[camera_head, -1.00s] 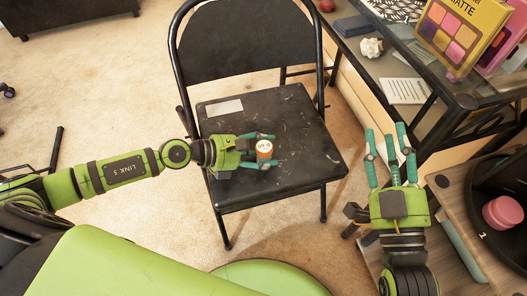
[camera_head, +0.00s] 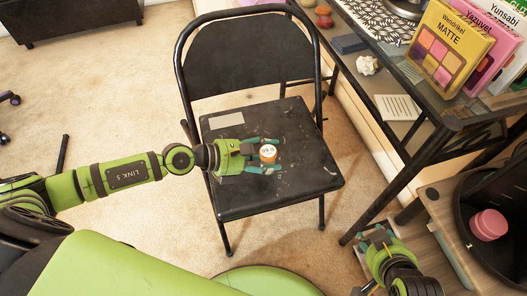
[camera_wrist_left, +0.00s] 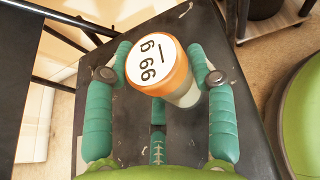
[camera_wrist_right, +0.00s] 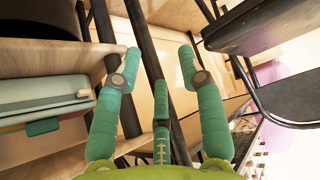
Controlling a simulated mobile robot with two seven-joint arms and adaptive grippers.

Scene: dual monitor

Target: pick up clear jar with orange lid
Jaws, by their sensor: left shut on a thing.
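The jar with the orange lid (camera_head: 268,152) is over the seat of the black folding chair (camera_head: 240,200). Its lid has a white top with numbers, and its pale clear body shows in the left wrist view (camera_wrist_left: 184,94). My left gripper (camera_head: 266,154) has its teal fingers on both sides of the jar and is shut on it. Whether the jar touches the seat is hard to tell. My right gripper (camera_wrist_right: 160,55) is open and empty in the right wrist view.
A desk (camera_head: 468,112) at right holds boxed makeup palettes (camera_head: 450,48) and papers. A wooden surface with a dark bin (camera_head: 505,215) and a pink round thing (camera_head: 488,224) is at lower right. The chair's backrest (camera_head: 250,50) stands behind the jar. Carpet is open at left.

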